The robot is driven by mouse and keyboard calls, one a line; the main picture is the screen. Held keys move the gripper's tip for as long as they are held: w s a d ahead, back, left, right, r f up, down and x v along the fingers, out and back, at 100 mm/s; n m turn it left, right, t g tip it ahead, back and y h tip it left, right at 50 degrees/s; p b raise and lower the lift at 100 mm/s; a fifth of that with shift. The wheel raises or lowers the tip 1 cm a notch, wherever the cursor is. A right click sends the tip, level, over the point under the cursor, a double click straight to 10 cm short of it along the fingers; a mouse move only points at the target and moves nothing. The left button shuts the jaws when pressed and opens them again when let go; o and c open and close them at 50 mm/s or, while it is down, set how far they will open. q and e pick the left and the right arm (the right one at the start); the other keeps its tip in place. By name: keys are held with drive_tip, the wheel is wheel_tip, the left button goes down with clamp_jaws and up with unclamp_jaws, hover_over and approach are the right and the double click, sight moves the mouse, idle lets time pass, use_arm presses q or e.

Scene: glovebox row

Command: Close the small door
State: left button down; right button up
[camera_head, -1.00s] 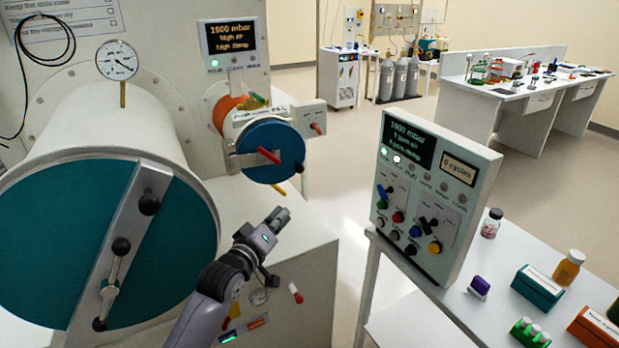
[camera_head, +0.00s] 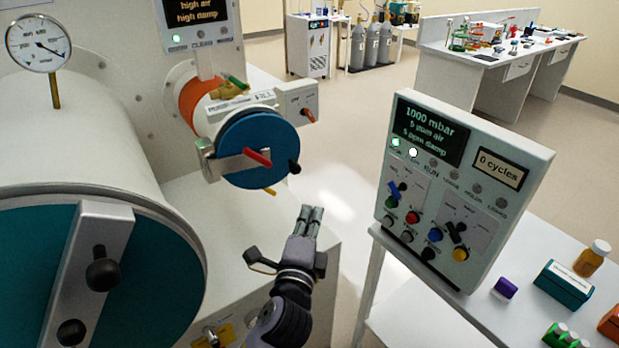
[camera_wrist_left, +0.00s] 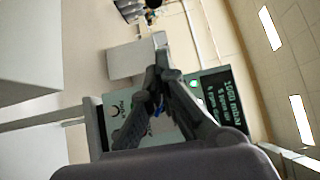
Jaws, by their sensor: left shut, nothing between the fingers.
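The small door (camera_head: 258,152) is a blue disc at the front of the small chamber (camera_head: 222,108), with an orange collar behind. A metal bracket sits at its left edge. A red lever (camera_head: 257,157) and a black knob (camera_head: 294,167) are on its front. I cannot tell whether it is fully seated or slightly ajar. My left gripper (camera_head: 312,212) is shut and empty, below and right of the door, apart from it, fingers pointing up. In the left wrist view the shut fingers (camera_wrist_left: 158,68) show, but not the door. My right gripper is not in view.
The large chamber with a teal door (camera_head: 160,275) stands at the left. A control panel (camera_head: 465,180) stands on a white table at the right, with a teal box (camera_head: 563,285) and bottles. Open floor lies between the chambers and the panel.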

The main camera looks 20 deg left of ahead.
use_arm(q)
drive_tip(key=w+a+p, duration=0.3)
drive_tip(key=w+a, duration=0.1)
drive_tip(key=w, duration=0.6)
drive_tip(key=shift+w, duration=0.2)
drive_tip(key=shift+a, duration=0.1)
drive_tip(key=w+b, duration=0.1)
drive_tip(key=w+a+n+y, duration=0.1)
drive_tip(key=w, duration=0.1)
drive_tip(key=w+a+y+b, duration=0.1)
drive_tip(key=shift+w+b, duration=0.3)
drive_tip(key=shift+s+r, duration=0.1)
